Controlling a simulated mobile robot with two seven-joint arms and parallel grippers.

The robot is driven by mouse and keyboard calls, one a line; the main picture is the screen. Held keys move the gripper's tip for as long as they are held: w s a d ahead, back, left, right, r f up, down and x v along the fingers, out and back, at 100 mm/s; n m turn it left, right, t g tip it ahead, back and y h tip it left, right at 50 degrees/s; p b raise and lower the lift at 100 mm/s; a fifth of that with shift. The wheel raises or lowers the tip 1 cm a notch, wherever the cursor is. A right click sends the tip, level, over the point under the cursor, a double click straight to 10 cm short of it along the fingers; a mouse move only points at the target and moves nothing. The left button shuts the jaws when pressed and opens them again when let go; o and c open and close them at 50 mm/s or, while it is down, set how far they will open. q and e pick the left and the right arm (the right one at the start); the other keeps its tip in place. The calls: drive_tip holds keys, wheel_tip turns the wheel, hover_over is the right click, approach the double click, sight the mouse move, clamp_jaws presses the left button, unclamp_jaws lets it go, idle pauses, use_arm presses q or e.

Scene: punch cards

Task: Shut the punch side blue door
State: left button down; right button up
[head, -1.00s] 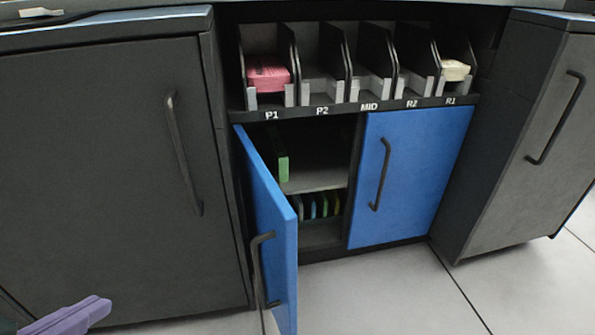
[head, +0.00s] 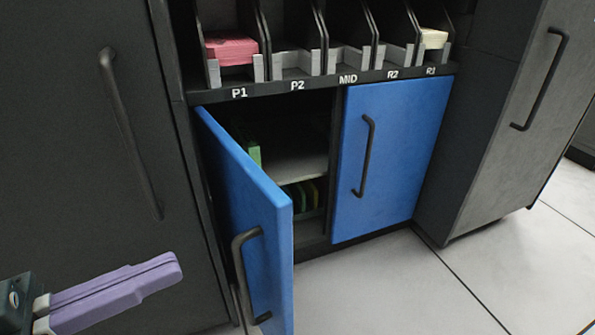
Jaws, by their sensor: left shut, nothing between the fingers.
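The left blue door (head: 236,192) stands open, swung out toward me, with a black bar handle (head: 243,275) on its outer face. It is the door on the side under the P1 and P2 slots. The right blue door (head: 385,155) is shut. My left gripper (head: 178,268) is at the lower left, its purple fingers closed together with nothing between them. It is to the left of the open door and its handle, apart from both. My right gripper is not in view.
Inside the open cabinet a shelf (head: 292,165) holds green items, with several more below. Above, a slot rack (head: 300,85) holds pink cards (head: 231,50) and cream cards (head: 433,38). Dark cabinets flank both sides. The floor (head: 400,285) in front is clear.

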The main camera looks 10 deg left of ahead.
sight(274, 220)
use_arm(q)
drive_tip(key=b+x, duration=0.3)
drive_tip(key=x, duration=0.5)
drive_tip(key=shift+w+d+f, duration=0.1)
drive_tip(key=shift+w+d, duration=0.1)
drive_tip(key=shift+w, duration=0.2)
drive_tip(key=shift+w+d, duration=0.2)
